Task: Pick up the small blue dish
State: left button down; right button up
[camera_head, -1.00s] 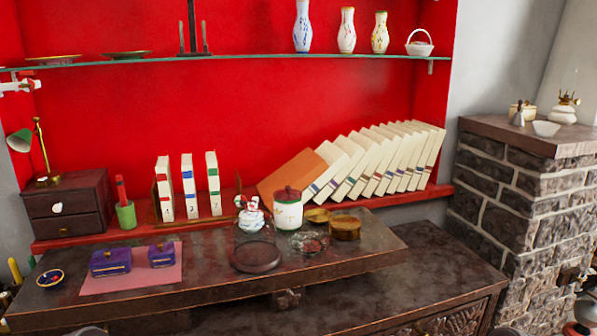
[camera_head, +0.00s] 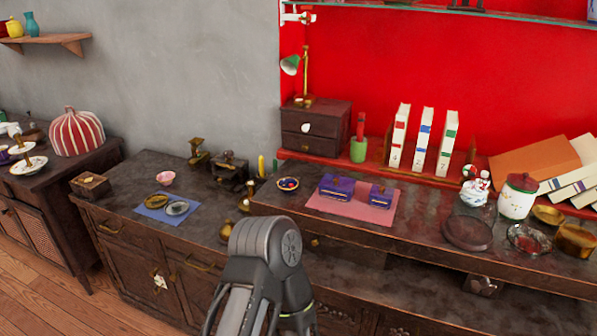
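A small dark blue dish (camera_head: 288,187) with a pale rim and red and other coloured bits inside stands at the left end of the raised dark shelf (camera_head: 345,232) on the cabinet. It is upright, and nothing of mine touches it. A grey link of one of my arms rises at the bottom middle, below the dish; no gripper fingers show on it. Neither gripper is in view.
Two purple boxes (camera_head: 337,188) on a pink mat (camera_head: 325,209) stand right of the dish. A glass dome (camera_head: 468,230) is further right. Left are a blue mat (camera_head: 150,214) with two small dishes and a pink bowl (camera_head: 166,179). A lamp (camera_head: 305,80) stands behind.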

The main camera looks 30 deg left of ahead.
aim_at(284, 184)
jog(key=u, duration=1.2)
